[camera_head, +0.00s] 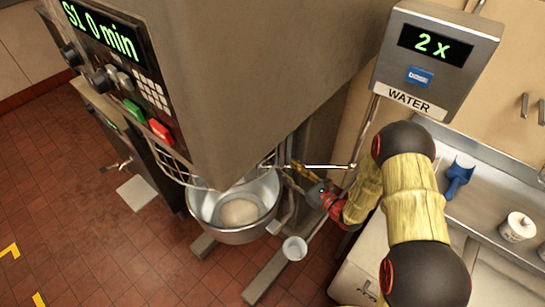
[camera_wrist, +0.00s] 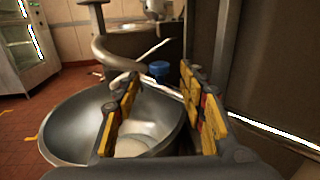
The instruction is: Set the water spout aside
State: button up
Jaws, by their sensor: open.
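The water spout (camera_head: 330,167) is a thin silver rod reaching left, level with the mixer bowl's rim, from the upright pipe under the WATER box. My gripper (camera_head: 296,170) is at the right side of the bowl, with its yellow fingertips close to the spout's middle. In the wrist view, my gripper (camera_wrist: 160,88) is open, its yellow-padded fingers spread to left and right. Whether the fingers touch the spout is unclear.
The mixer bowl (camera_head: 205,213) holds pale dough (camera_head: 240,212). The large mixer body (camera_head: 245,80) stands close above it. The WATER box (camera_head: 437,60) shows 2 X. A counter with a blue scoop (camera_head: 459,178) is at the right.

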jog(key=x, duration=0.7)
jog(key=shift+a+b, duration=0.1)
jog(key=shift+b, duration=0.3)
jog(key=shift+c, duration=0.4)
grip_shut()
